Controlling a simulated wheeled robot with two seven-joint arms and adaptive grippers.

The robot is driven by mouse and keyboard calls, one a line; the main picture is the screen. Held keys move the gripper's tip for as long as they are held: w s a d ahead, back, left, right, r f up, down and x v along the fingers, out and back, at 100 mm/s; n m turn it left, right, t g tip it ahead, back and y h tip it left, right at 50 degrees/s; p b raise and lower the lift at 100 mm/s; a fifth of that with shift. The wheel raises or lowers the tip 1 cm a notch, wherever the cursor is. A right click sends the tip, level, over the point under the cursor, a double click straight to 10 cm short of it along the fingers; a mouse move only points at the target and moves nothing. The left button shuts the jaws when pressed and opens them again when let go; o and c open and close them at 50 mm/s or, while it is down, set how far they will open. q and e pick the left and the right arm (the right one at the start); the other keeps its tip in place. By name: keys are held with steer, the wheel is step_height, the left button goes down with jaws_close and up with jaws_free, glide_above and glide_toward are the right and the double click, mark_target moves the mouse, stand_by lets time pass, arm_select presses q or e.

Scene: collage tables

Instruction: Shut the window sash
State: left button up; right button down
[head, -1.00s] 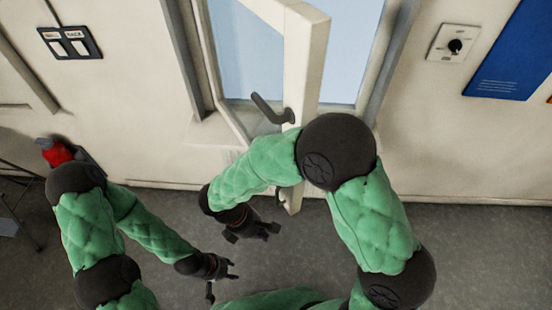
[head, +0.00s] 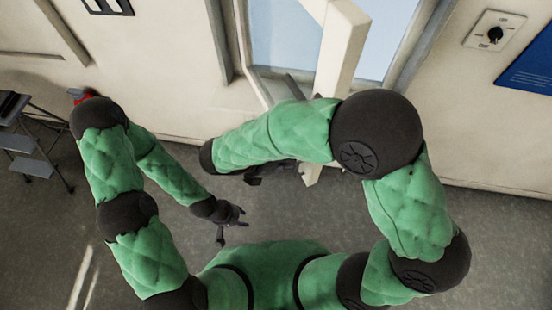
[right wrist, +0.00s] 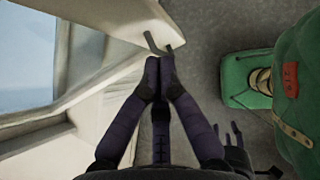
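The window sash (head: 340,50) is a cream frame standing swung open into the room from the window. Its lower part and handle are mostly hidden behind my right arm in the head view. In the right wrist view the pale sash (right wrist: 120,18) is at the top, with a thin grey handle-like piece (right wrist: 151,42) near its corner. My right gripper (right wrist: 160,62) has its fingers together, tips close to that piece; contact is unclear. In the head view it is largely hidden beneath my forearm. My left gripper (head: 234,222) is open and empty over the floor, away from the sash.
The window frame (head: 408,45) is set in a cream wall. A dial switch (head: 494,32) and blue board (head: 527,62) are on the wall at right. A step stool (head: 30,145) and a red object (head: 80,95) are at left. Grey floor is clear below.

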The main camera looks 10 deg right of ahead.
steer(key=w+d+f, duration=0.2)
steer(key=d, duration=0.4)
steer(key=shift+p, duration=0.4)
steer(key=shift+f, duration=0.1)
